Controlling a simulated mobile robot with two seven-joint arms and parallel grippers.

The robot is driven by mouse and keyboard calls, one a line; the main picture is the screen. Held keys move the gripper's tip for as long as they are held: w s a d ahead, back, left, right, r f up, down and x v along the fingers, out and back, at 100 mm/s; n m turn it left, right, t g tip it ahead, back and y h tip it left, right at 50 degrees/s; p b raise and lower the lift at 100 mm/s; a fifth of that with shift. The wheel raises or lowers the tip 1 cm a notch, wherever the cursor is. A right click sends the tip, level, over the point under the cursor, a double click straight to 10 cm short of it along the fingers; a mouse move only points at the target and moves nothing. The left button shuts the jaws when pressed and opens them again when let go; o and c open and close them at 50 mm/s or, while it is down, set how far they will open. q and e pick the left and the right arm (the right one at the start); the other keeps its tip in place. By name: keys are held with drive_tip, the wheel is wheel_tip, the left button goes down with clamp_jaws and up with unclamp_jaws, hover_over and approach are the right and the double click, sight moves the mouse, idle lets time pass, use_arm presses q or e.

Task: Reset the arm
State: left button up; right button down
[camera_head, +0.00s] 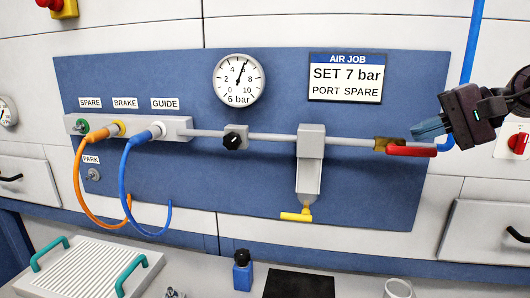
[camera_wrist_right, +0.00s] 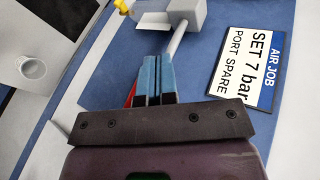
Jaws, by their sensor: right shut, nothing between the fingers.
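My right gripper (camera_head: 428,128) comes in from the right, in front of the blue panel (camera_head: 250,190). Its blue fingers are shut and empty, just above and right of the red valve lever (camera_head: 410,151). A gap shows between fingers and lever in the head view. In the right wrist view the shut fingers (camera_wrist_right: 155,80) hide most of the lever, with a red sliver (camera_wrist_right: 132,93) beside them. The lever lies along the grey pipe (camera_head: 270,137), beside the brass valve body (camera_head: 385,143). My left gripper is not in view.
A pressure gauge (camera_head: 239,80) and an AIR JOB sign (camera_head: 346,78) are on the panel. Orange (camera_head: 78,185) and blue (camera_head: 123,185) hoses plug into the manifold's BRAKE and GUIDE ports. A filter bowl (camera_head: 309,170) hangs below the pipe. A red knob (camera_head: 518,143) is at right.

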drive_tip(key=a+f+m+t+y, duration=0.55)
drive_tip(key=f+m, duration=0.35)
drive_tip(key=m, duration=0.5)
drive_tip(key=s+d+f+n+t+h, duration=0.1)
drive_tip(key=s+d+f+n+h, duration=0.2)
drive_tip(key=f+n+h, duration=0.6)
drive_tip(key=s+d+f+n+t+h, duration=0.25)
drive_tip(key=f+n, duration=0.45)
drive_tip(key=n, duration=0.7)
drive_tip(key=s+d+f+n+h, duration=0.2)
drive_tip(key=s+f+n+h, duration=0.2)
drive_tip(key=f+n+h, duration=0.55)
drive_tip(key=s+a+f+m+g+y, duration=0.2)
drive_tip(key=s+f+m+g, duration=0.4)
drive_tip(key=s, duration=0.5)
drive_tip(key=s+a+f+m+g+y, duration=0.2)
drive_tip(key=s+f+m+g, duration=0.4)
drive_tip(key=s, duration=0.6)
drive_tip(key=w+f+n+t, duration=0.1)
drive_tip(key=w+f+t, duration=0.6)
drive_tip(key=f, duration=0.3)
drive_tip(key=shift+w+a+f+t+y, duration=0.2)
drive_tip(key=shift+w+f+t+y, duration=0.15)
drive_tip(key=shift+t, duration=0.25)
